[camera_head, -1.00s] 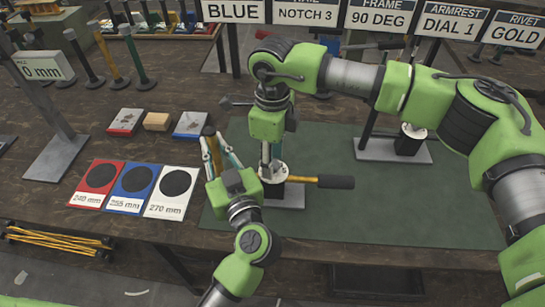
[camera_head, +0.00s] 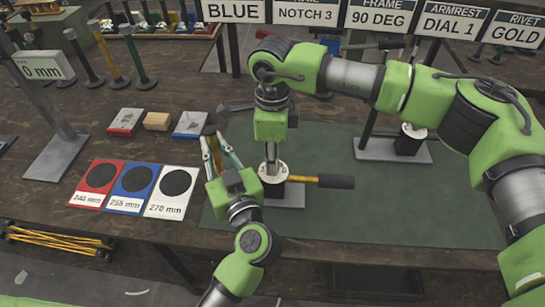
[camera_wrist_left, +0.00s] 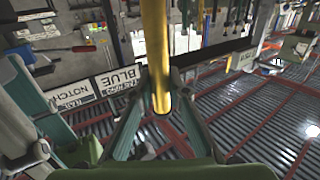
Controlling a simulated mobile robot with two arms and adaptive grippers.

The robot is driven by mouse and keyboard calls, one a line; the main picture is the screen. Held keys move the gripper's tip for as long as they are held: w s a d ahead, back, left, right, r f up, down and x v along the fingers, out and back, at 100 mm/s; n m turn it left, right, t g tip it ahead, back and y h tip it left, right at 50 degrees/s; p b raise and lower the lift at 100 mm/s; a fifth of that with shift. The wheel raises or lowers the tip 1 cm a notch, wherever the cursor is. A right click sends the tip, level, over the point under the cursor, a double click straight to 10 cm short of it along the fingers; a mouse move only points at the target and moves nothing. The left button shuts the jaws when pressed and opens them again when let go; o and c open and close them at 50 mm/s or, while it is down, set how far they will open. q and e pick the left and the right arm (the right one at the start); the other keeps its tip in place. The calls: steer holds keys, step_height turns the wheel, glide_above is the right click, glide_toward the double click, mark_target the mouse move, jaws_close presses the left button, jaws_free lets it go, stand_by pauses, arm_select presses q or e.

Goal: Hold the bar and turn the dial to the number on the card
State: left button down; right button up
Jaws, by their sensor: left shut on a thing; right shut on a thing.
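My left gripper (camera_head: 217,148) is shut on the upright yellow bar (camera_wrist_left: 155,50), which passes between its fingers in the left wrist view. The card (camera_head: 450,22) reads "ARMREST DIAL 1".
A dark-handled lever (camera_head: 335,181) sticks out right from the press. Another fixture (camera_head: 393,149) stands at the back right. Red, blue and white cards (camera_head: 171,191) lie left of the green mat (camera_head: 400,215). Small trays and a wooden block (camera_head: 156,121) lie behind them.

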steer(key=n, duration=0.5)
steer(key=shift+n, duration=0.3)
steer(key=n, duration=0.5)
steer(key=shift+d+n, duration=0.1)
steer(key=shift+n, duration=0.2)
steer(key=n, duration=0.5)
steer(key=shift+s+n, duration=0.1)
steer(key=shift+n, duration=2.3)
steer(key=o, duration=1.1)
steer(key=shift+r, duration=0.1)
